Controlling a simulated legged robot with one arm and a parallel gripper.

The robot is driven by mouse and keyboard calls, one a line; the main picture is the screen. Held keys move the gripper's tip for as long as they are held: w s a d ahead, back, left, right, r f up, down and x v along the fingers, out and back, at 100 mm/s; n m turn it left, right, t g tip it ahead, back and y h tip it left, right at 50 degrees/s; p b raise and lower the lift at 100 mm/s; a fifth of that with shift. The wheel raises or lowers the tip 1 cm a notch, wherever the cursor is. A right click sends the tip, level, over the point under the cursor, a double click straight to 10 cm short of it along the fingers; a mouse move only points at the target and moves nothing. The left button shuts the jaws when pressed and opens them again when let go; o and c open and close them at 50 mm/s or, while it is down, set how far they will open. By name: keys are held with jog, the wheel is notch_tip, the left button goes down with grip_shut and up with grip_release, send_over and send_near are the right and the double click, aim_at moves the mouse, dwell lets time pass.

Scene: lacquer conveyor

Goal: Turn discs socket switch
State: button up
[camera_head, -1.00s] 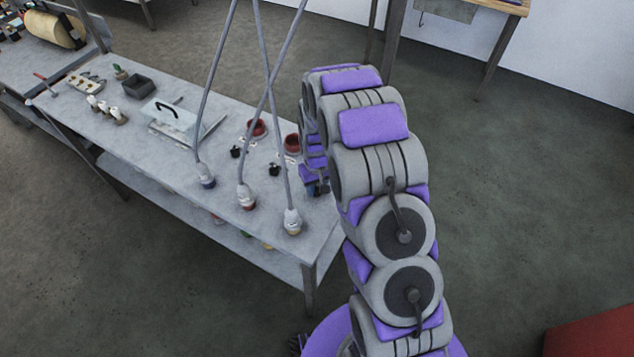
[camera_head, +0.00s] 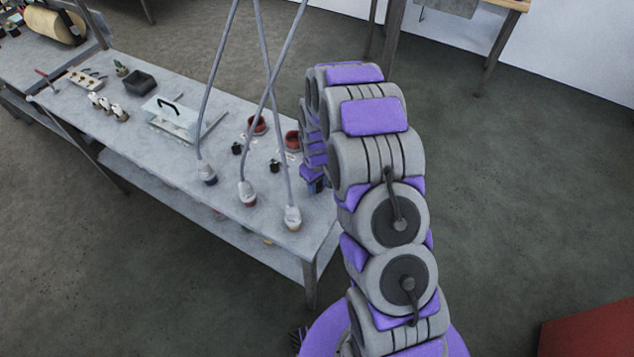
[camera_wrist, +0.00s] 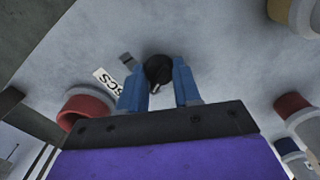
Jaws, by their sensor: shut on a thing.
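A black knob switch (camera_wrist: 158,70) stands on the grey table top in the wrist view. A white label (camera_wrist: 108,82) beside it shows the letters "SCS"; part of it is hidden by a finger. My gripper (camera_wrist: 160,82) has its two blue fingers on either side of the knob and is shut on it. In the head view my gripper (camera_head: 314,181) is low over the right end of the table, and the held knob is hidden there. Two other black switches (camera_head: 237,148) (camera_head: 275,165) stand to its left. Red round sockets (camera_head: 292,140) lie behind them.
A glass-like block with a black handle (camera_head: 170,120) and a dark box (camera_head: 139,82) stand farther left. A red socket (camera_wrist: 82,110) is close to my left finger.

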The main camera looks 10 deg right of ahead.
jog(key=o, duration=1.1)
jog(key=shift+c, duration=0.2)
jog(key=shift+r, duration=0.1)
notch_tip(320, 180, up, 17)
jog(key=p, duration=0.2)
jog(key=shift+r, duration=0.15)
jog(key=s+r+m, duration=0.2)
jog(key=s+r, duration=0.9)
jog(key=s, duration=0.5)
jog(key=s+r+m+g+b, duration=0.1)
jog(key=s+r+m, duration=0.1)
jog(key=s, duration=1.9)
jog(key=shift+r+m+g, duration=0.4)
jog(key=shift+m, duration=0.2)
